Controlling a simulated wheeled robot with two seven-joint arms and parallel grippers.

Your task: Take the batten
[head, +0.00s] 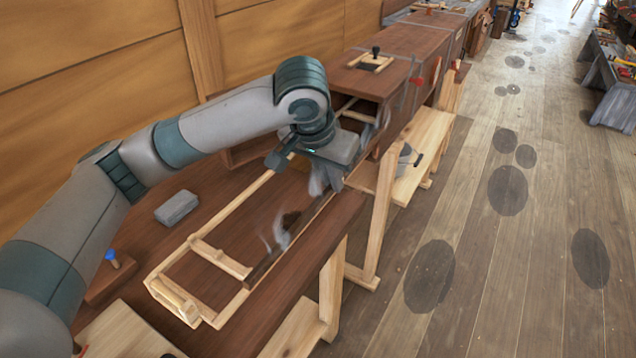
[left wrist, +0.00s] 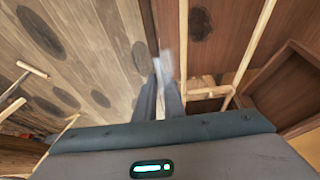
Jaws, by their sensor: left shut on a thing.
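The batten (head: 290,244) is a long, thin, dark brown strip. It lies lengthwise along the right side of a pale wooden frame (head: 222,262) on the bench, its near end by the frame's crosspiece. Pale wisps like steam show over it. My left gripper (head: 322,185) is above the frame, pointing down, with its fingers shut on the batten. In the left wrist view the batten (left wrist: 148,25) runs up from between the fingertips (left wrist: 163,85), where a whitish blur hides the exact contact. The batten's far part is hidden behind my gripper. My right gripper is not in view.
A long dark wooden box (head: 410,45) on trestles stands beyond the gripper, its near end open. A grey block (head: 177,207) and a blue-topped tool (head: 111,258) are on the left of the bench. A grey bucket (head: 405,160) stands right. Floor is free at right.

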